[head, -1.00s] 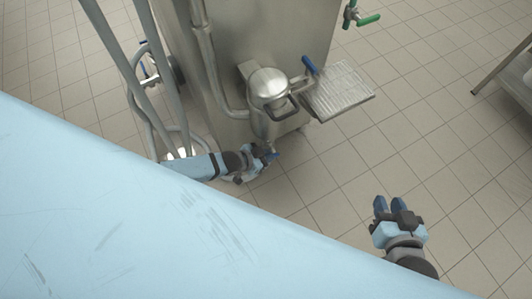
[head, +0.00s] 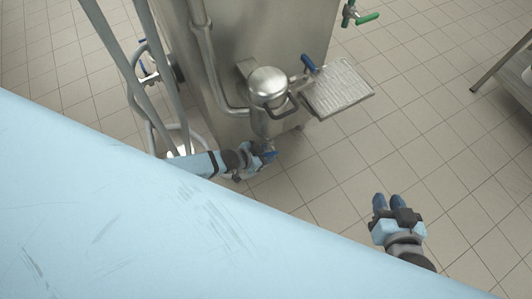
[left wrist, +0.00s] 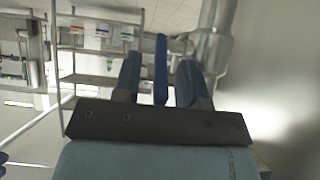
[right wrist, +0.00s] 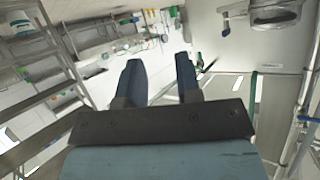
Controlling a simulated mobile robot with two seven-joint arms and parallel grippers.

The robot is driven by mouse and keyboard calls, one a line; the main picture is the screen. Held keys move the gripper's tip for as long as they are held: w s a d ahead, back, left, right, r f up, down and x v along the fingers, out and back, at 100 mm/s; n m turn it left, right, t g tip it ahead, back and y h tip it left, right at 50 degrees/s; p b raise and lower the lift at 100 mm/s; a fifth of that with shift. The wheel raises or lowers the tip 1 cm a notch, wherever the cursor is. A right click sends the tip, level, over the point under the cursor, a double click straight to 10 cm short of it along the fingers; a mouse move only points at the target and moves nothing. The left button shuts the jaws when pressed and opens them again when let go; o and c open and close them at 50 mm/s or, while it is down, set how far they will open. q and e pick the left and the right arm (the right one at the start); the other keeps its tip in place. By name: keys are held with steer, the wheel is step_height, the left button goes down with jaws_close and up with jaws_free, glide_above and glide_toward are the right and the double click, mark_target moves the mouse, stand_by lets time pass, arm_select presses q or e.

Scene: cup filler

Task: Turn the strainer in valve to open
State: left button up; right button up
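The strainer (head: 268,85) is a steel canister with a domed lid and a dark handle, on the front of a steel machine. In the left wrist view a blue valve handle (left wrist: 160,68) stands upright between the two fingers of my left gripper (left wrist: 158,80), with a gap visible on each side. In the head view my left gripper (head: 268,153) is low beneath the strainer, and the handle there is mostly hidden by it. My right gripper (head: 391,203) is open and empty, out over the floor to the right; its fingers show apart in the right wrist view (right wrist: 160,82).
The steel machine (head: 265,35) has a perforated drip tray (head: 338,90), another blue handle (head: 309,63) and a green-handled valve (head: 367,19). Steel pipes (head: 204,55) run at left. A table edge (head: 500,62) is at upper right. Tiled floor is clear around my right gripper.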

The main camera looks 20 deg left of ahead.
arm_select(q)
steer(key=p+v, duration=0.3)
steer(key=v, duration=1)
steer(key=shift+a+p, duration=0.2)
steer(key=shift+p, duration=0.15)
arm_select(e)
steer(key=shift+s+d+g+h, duration=0.15)
steer(key=shift+d+g+h, duration=0.15)
steer(key=shift+d, duration=0.1)
arm_select(q)
steer(key=shift+s, duration=0.1)
